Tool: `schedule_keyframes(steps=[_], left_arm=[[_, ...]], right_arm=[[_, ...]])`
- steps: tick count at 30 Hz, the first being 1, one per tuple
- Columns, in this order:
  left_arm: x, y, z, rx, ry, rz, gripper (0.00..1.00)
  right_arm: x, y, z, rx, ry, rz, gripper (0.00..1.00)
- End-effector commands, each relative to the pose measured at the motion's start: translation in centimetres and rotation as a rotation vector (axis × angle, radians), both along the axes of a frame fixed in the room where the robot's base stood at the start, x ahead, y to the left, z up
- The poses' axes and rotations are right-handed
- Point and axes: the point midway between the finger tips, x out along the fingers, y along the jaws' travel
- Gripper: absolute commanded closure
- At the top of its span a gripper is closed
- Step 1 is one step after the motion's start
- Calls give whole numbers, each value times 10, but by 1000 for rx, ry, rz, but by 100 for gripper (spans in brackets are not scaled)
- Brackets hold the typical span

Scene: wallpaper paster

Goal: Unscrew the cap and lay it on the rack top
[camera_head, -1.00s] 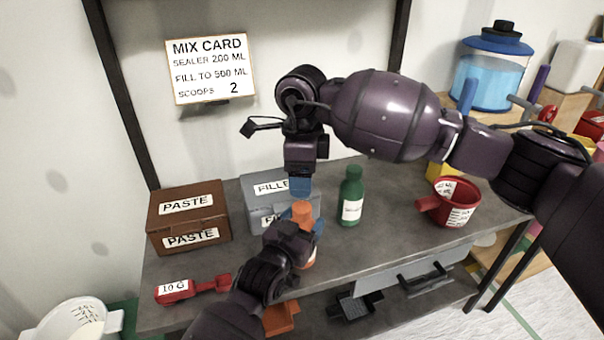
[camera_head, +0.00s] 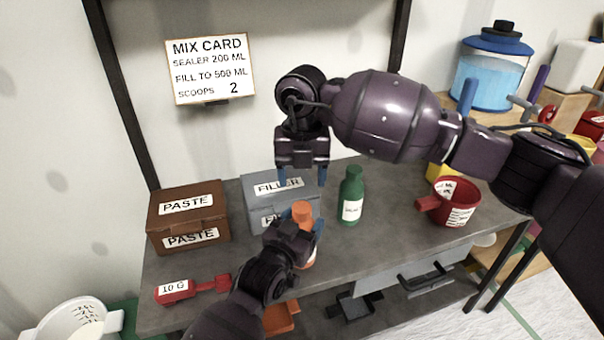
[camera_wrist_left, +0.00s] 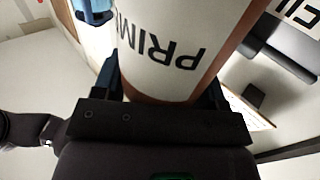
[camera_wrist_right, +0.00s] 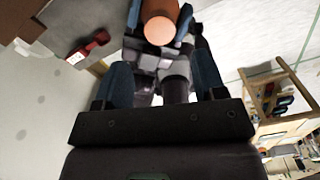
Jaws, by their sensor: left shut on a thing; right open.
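An orange-capped bottle (camera_head: 309,262) stands upright on the grey rack top (camera_head: 375,240); its white "PRIM…" label fills the left wrist view (camera_wrist_left: 165,55). The orange cap (camera_head: 302,212) is on its top. My left gripper (camera_head: 306,240) is shut around the bottle's body, below the cap. My right gripper (camera_head: 303,178) is open and empty above the cap, jaws pointing down. In the right wrist view the cap (camera_wrist_right: 160,28) shows ahead of the open fingers, apart from them.
A brown PASTE box (camera_head: 188,218), a grey FILLER box (camera_head: 262,205) behind the bottle, a green bottle (camera_head: 351,197) close to the right, a red cup (camera_head: 455,203) and a red scoop (camera_head: 190,289) are on the top. The surface between green bottle and cup is clear.

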Motion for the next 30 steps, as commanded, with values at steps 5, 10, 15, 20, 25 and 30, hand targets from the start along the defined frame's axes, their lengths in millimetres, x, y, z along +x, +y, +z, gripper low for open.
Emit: schedule_keyframes(steps=[5,10,15,20,25,30], left_arm=[[0,0,0,0,1,0,100],[0,0,0,0,1,0,100],[0,0,0,0,1,0,100],[0,0,0,0,1,0,100],[0,0,0,0,1,0,100],[0,0,0,0,1,0,100]], right_arm=[[0,0,0,0,0,-259,36],[0,0,0,0,0,-505,36],[0,0,0,0,0,-712,36],[0,0,0,0,0,-835,36],[0,0,-3,0,1,-883,36],[0,0,-19,-1,3,-887,36]])
